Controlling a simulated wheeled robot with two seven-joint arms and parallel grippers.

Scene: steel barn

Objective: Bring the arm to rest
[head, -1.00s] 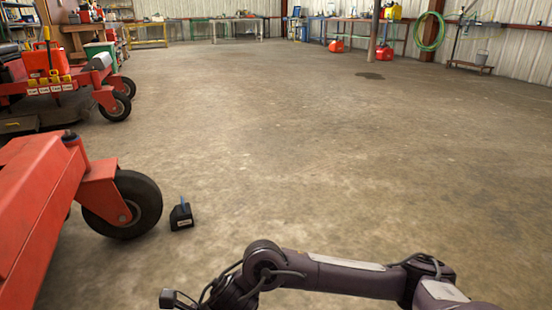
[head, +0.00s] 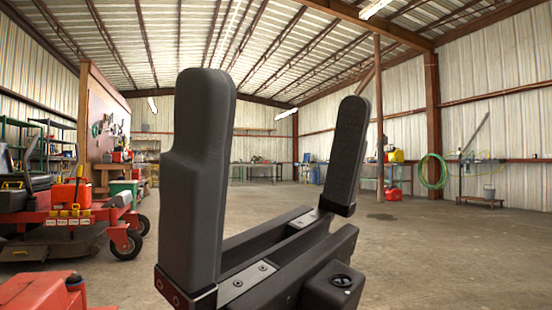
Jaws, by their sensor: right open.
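My right gripper (head: 275,155) stands large and close in the middle of the head view, its two dark fingers pointing up. The fingers are wide apart and nothing is between them. Its body (head: 290,262) fills the lower middle of the view, and it hides part of the floor and the back wall. The rest of my right arm is out of the picture. My left gripper is not in view.
A red mower (head: 75,215) stands at the left, with part of another red machine (head: 40,292) nearer at the lower left. Workbenches line the far wall. A rust-coloured post (head: 379,120) and a green hose (head: 432,172) are at the right. The concrete floor (head: 450,250) at right is clear.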

